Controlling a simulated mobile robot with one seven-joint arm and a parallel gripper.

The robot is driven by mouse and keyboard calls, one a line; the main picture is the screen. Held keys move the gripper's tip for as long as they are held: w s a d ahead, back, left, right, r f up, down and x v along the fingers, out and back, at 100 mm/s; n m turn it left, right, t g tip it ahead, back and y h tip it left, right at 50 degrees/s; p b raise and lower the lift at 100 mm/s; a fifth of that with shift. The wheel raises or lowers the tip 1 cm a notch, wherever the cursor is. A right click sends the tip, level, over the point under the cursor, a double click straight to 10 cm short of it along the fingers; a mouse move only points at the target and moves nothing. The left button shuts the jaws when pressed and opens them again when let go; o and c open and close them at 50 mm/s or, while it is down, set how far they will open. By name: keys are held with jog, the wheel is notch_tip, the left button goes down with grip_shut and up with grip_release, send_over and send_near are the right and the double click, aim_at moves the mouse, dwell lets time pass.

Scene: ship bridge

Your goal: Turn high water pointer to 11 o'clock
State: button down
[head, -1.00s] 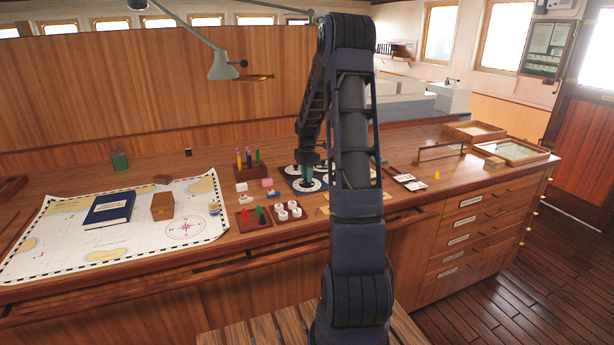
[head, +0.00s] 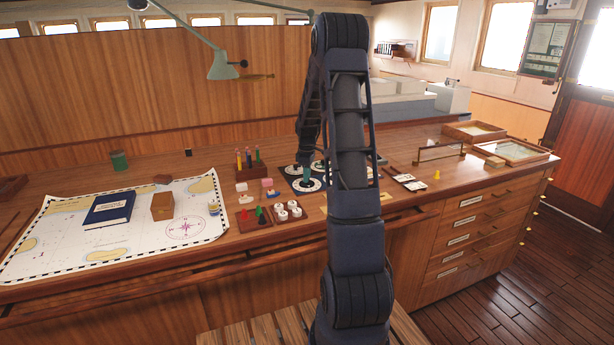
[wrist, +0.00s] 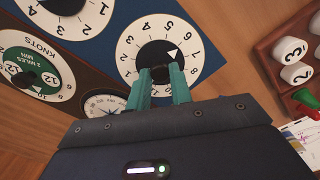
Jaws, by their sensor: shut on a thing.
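A white clock-like dial (wrist: 129,48) with black numerals around its rim lies on a blue panel in the wrist view. A black round knob with a white triangular mark (wrist: 172,53) is at its middle; the mark points to the upper right of the picture, toward the numerals around 6 and 7. My gripper (wrist: 160,80) has teal fingers closed on the near part of this knob. In the head view my gripper (head: 306,176) is down at the same dial (head: 309,186), partly hidden by my arm. No high water label is readable.
A green-centred knots dial (wrist: 60,80) and a small compass-like dial (wrist: 103,103) are to the left. A wooden tray of white numbered pieces (wrist: 296,73) is close on the right. A chart (head: 150,240) covers the counter's left.

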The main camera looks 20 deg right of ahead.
jog(key=m, duration=1.4)
jog(key=shift+m, duration=0.3)
jog(key=m, duration=0.4)
jog(key=shift+m, duration=0.3)
jog(key=m, duration=0.3)
jog(key=shift+m, duration=0.3)
jog(key=m, duration=0.6)
jog(key=shift+m, duration=0.3)
